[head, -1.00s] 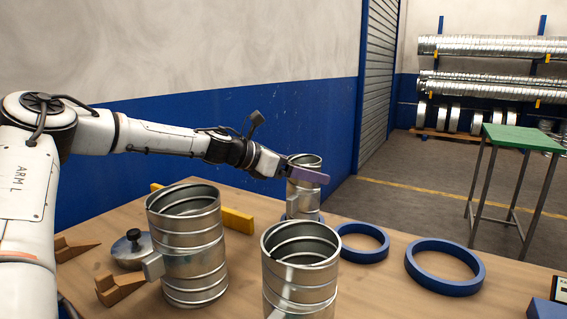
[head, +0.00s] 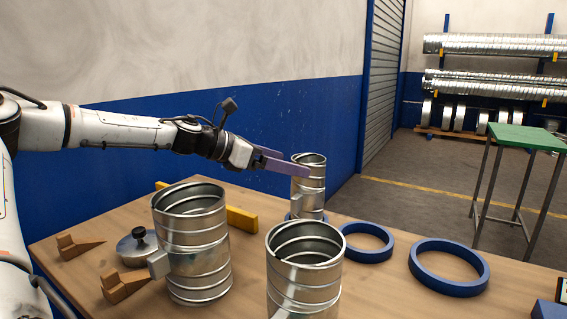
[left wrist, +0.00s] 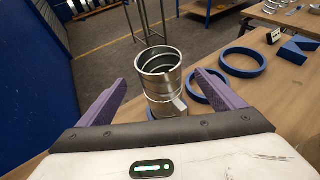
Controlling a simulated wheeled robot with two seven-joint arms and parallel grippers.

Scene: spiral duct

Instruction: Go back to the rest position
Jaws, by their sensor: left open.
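My left gripper (head: 287,164) is open and empty, its purple fingers held above the table near the small far duct piece (head: 309,187). In the left wrist view the same duct piece (left wrist: 161,80) stands upright beyond and between the two spread fingers (left wrist: 163,92), with a small tab on its side. It stands in or on a blue ring, and I see no finger touching it. My right gripper is not in view.
Two larger ducts, one at left (head: 192,245) and one at front (head: 303,275), stand on the wooden table (head: 385,290). Blue rings (head: 448,268) lie at right. Wooden wedges (head: 125,284), a lidded metal piece (head: 137,246) and a yellow bar (head: 242,220) lie at left. A blue-and-white wall is behind.

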